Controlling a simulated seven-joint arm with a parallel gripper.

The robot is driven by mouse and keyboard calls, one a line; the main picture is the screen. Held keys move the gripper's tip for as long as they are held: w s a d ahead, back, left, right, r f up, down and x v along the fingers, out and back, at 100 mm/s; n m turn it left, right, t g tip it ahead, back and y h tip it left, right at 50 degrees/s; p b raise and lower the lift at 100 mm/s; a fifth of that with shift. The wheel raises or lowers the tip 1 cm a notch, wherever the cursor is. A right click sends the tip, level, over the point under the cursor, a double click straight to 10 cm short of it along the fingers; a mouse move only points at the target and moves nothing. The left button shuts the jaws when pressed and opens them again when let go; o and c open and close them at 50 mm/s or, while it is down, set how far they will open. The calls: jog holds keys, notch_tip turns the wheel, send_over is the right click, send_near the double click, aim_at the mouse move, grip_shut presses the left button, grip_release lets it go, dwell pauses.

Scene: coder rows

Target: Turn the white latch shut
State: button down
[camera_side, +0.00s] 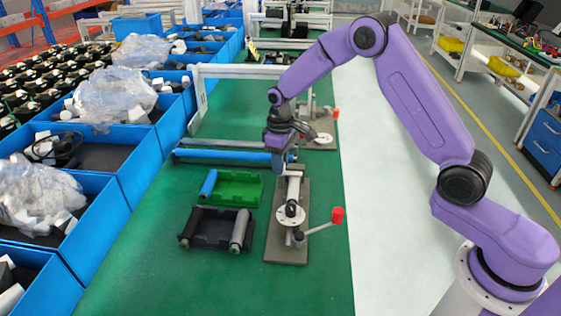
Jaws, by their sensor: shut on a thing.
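The white latch (293,188) is a pale bar on a grey-brown fixture plate (286,253) on the green table. It runs from a round dark hub (291,211) toward the back of the plate. My gripper (291,160) points down at the latch's far end and is shut on it. The fingertips are small and partly hidden, so the exact contact is hard to see. A lever with a red knob (337,215) sticks out to the right of the hub.
A green tray (237,188) and a black tray (211,229) with rollers lie left of the fixture. A blue roller bar (225,157) lies behind them. A second red-knobbed fixture (322,138) stands farther back. Blue bins (130,165) line the left. The front table is clear.

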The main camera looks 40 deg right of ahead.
jog(key=c, duration=0.9)
grip_release()
jog(key=shift+o, duration=0.2)
notch_tip(320, 180, up, 17)
jog(key=shift+r, duration=0.2)
jog(key=s+a+n, duration=0.2)
jog(key=s+a, duration=0.1)
jog(key=s, duration=0.6)
jog(key=s+a+n, duration=0.1)
jog(key=s+a, duration=0.1)
jog(key=s, duration=0.7)
jog(key=s+d+f+n, duration=0.2)
jog(key=s+d, duration=0.1)
jog(key=s, duration=0.7)
jog(key=s+d+f+n, duration=0.1)
jog(key=s+d, duration=0.3)
jog(key=s, duration=0.6)
jog(key=shift+s+f+n, duration=0.35)
jog(key=shift+f+n, duration=0.05)
jog(key=shift+f, duration=0.45)
